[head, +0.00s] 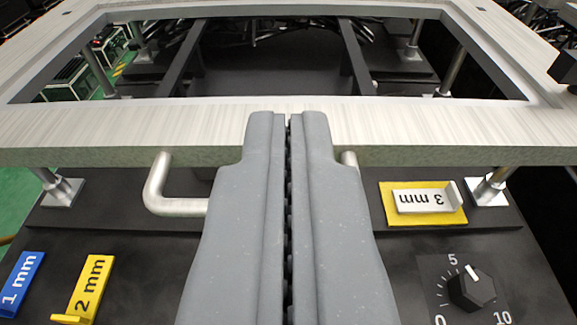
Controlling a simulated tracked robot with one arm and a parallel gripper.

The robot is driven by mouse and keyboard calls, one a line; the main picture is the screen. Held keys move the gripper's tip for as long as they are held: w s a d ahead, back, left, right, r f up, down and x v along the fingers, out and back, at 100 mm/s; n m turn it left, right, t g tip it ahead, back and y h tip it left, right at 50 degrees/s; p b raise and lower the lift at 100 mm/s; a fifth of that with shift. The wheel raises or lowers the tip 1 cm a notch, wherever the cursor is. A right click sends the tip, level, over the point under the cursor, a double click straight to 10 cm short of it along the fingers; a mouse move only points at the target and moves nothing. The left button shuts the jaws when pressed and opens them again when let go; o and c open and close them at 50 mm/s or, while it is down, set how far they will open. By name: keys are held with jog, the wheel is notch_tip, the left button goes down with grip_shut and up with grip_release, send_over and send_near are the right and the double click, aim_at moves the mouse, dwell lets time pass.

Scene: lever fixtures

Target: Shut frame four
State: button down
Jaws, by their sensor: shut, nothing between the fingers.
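A pale brushed-metal rectangular frame (90,128) with a large opening spans the upper part of the head view. No label with a four is visible on it. A silver bent-rod handle (165,190) shows just below its near edge, and my gripper hides the handle's middle. My gripper (289,118) points away from me at the picture's middle, with its two grey fingers together and nothing between them. Its tips overlap the frame's near bar in the picture. I cannot tell whether they touch the bar or the handle.
A yellow plate with a "3 mm" tag (424,202) lies right of my gripper, above a black dial (472,288). A blue "1 mm" tag (20,283) and a yellow "2 mm" tag (88,290) lie at lower left. Metal posts (492,186) stand under the frame.

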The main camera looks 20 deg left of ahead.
jog(key=s+d+f+p, duration=0.1)
jog(key=s+d+f, duration=0.1)
jog(key=s+f, duration=0.3)
jog(key=shift+s+d+f, duration=0.15)
jog(key=shift+s+f, duration=0.25)
jog(key=shift+f, duration=0.75)
